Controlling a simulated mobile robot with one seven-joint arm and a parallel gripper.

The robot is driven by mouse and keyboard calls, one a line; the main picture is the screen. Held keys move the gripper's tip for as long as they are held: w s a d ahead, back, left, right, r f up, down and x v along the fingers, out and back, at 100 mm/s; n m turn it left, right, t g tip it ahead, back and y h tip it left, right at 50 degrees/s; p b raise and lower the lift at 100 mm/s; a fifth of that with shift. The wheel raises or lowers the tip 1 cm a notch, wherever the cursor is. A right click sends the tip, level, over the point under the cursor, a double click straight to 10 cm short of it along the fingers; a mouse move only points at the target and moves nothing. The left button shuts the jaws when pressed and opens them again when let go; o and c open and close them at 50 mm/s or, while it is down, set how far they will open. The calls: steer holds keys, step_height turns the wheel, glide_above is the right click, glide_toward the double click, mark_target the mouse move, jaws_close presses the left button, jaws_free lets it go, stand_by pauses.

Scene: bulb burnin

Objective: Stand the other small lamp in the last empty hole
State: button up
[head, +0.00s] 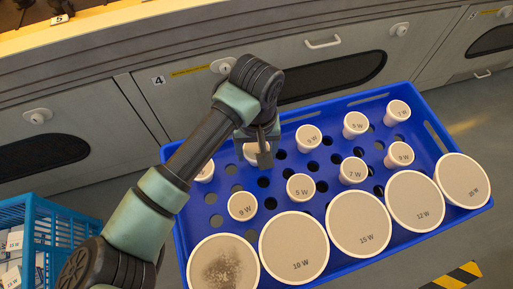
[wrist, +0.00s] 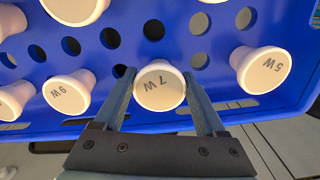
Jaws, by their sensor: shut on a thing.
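My gripper (head: 262,157) is over the back left part of the blue tray (head: 181,238), shut on a small white lamp (head: 251,149). In the wrist view this lamp (wrist: 159,85) is marked 7 W and sits between the two fingers. Its lower part is hidden, so I cannot tell whether it is in a hole or above one. Other small lamps stand in two rows, among them a 9 W lamp (head: 242,206) and a 7 W lamp (head: 353,170). A 5 W lamp (wrist: 262,68) stands right of the gripper in the wrist view.
Large lamps line the tray's front, including one with a dark stained face (head: 223,265). Many bare holes show between the small lamps. A light blue crate (head: 60,215) with labelled items stands at the left. A grey cabinet (head: 200,100) with handles runs behind the tray.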

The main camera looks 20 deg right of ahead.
steer(key=shift+f+b, duration=0.45)
steer(key=shift+f, duration=0.15)
steer(key=o, duration=1.3)
steer(key=shift+r, duration=0.1)
step_height(320, 180, up, 13)
steer(key=p, duration=0.4)
